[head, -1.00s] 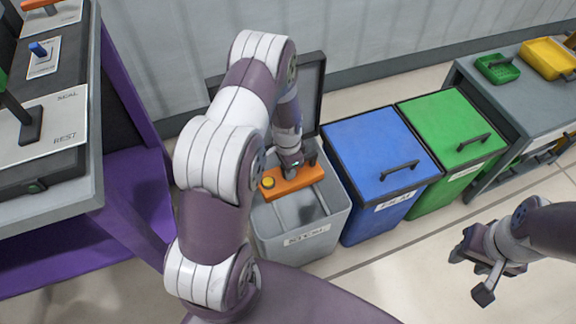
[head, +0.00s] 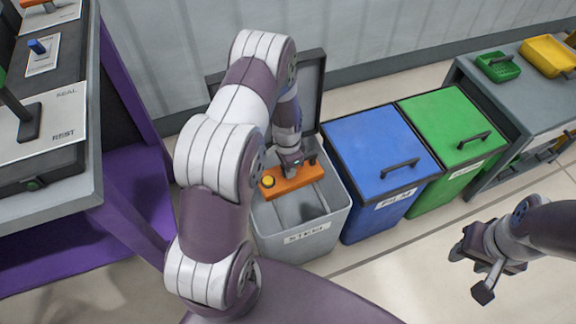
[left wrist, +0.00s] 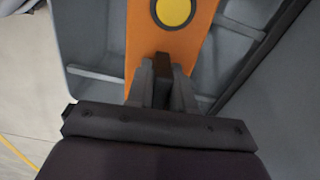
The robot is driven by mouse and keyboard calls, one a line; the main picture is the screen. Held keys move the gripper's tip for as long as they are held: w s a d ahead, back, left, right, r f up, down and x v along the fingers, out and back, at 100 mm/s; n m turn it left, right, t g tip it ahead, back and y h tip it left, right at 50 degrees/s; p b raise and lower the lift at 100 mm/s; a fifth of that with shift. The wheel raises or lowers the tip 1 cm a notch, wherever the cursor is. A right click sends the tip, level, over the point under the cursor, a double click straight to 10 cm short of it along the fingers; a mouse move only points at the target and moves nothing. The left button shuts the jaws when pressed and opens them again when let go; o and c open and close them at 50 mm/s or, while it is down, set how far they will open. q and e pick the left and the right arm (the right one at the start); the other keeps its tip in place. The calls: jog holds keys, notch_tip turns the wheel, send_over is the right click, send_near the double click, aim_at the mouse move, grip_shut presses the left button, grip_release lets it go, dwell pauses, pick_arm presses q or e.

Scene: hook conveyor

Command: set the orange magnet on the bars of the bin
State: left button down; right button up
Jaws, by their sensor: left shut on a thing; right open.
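The orange magnet (head: 295,182) is a flat bar with a yellow round button at its left end. It is at the mouth of the open grey bin (head: 318,235), whose label seems to read STEEL. My left gripper (head: 291,164) is shut on the dark handle of the magnet. In the left wrist view the fingers (left wrist: 160,88) close on that handle, with the magnet (left wrist: 145,45) beneath it. Grey bars (left wrist: 98,74) cross the bin below the magnet; I cannot tell whether it touches them. My right gripper (head: 482,270) is open and empty at the right.
The bin's dark lid (head: 312,85) stands open behind it. A blue bin (head: 372,145) and a green bin (head: 450,125) stand shut to the right. A grey bench (head: 540,85) holds green and yellow trays. A purple-sided console (head: 120,200) is at the left.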

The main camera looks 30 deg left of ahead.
pick_arm(q)
jog(key=shift+f, duration=0.2)
dwell(0.3)
jog(key=c, duration=0.9)
grip_release()
notch_tip(320, 180, up, 13)
jog(key=p, duration=0.4)
jog(key=shift+s+f, duration=0.15)
